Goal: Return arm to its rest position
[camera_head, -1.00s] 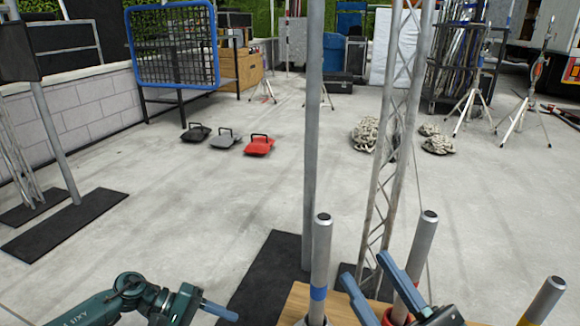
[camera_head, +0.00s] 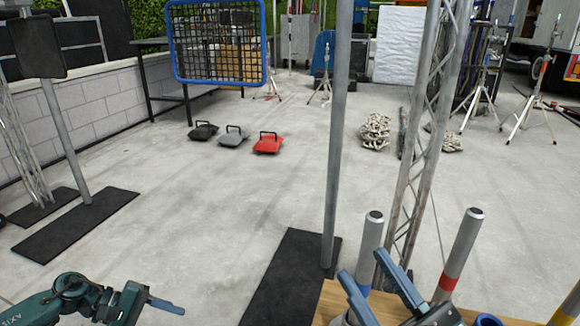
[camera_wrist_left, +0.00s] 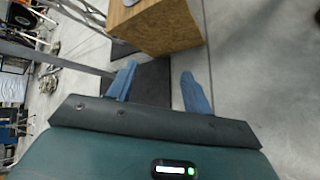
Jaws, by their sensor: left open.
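My left gripper (camera_head: 166,303) is low at the left in the head view, over bare floor. The left wrist view shows its two blue fingers (camera_wrist_left: 158,84) spread apart with nothing between them. My right gripper (camera_head: 362,264) is at the bottom right in the head view. Its two blue fingers point up and stand apart. A grey tube with a blue band (camera_head: 370,236) shows between and behind these fingers; I cannot tell whether they touch it.
A wooden box top (camera_head: 331,302) holds upright tubes, one with a red band (camera_head: 459,250). A post (camera_head: 336,140) on a black mat (camera_head: 283,280) and a lattice truss (camera_head: 424,150) stand ahead. Red (camera_head: 268,143) and grey weights (camera_head: 233,137) lie farther off. Floor at centre left is clear.

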